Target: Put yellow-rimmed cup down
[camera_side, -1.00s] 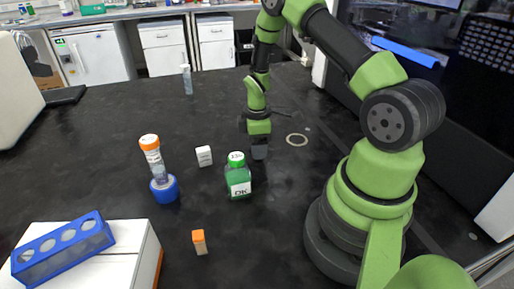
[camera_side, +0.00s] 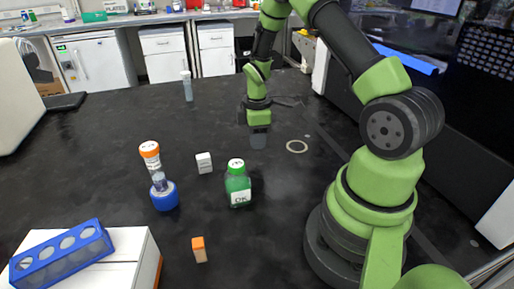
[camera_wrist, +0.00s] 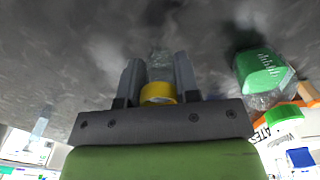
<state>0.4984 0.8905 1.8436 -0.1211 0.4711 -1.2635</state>
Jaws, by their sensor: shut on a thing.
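The yellow-rimmed cup (camera_wrist: 158,93) is between the two fingers of my gripper (camera_wrist: 158,80) in the wrist view. Its yellow rim faces the wrist camera and its clear body (camera_wrist: 160,63) extends away toward the dark bench. In the side view my gripper (camera_side: 258,138) is over the middle of the bench, left of a pale ring (camera_side: 297,146) on the surface. The fingers look grey there and I cannot make out the cup between them. I cannot tell whether the cup touches the bench.
A green-capped bottle (camera_side: 238,186) stands in front of my gripper, with a small white box (camera_side: 204,163) beside it. A clear tube (camera_side: 187,88) stands farther back.

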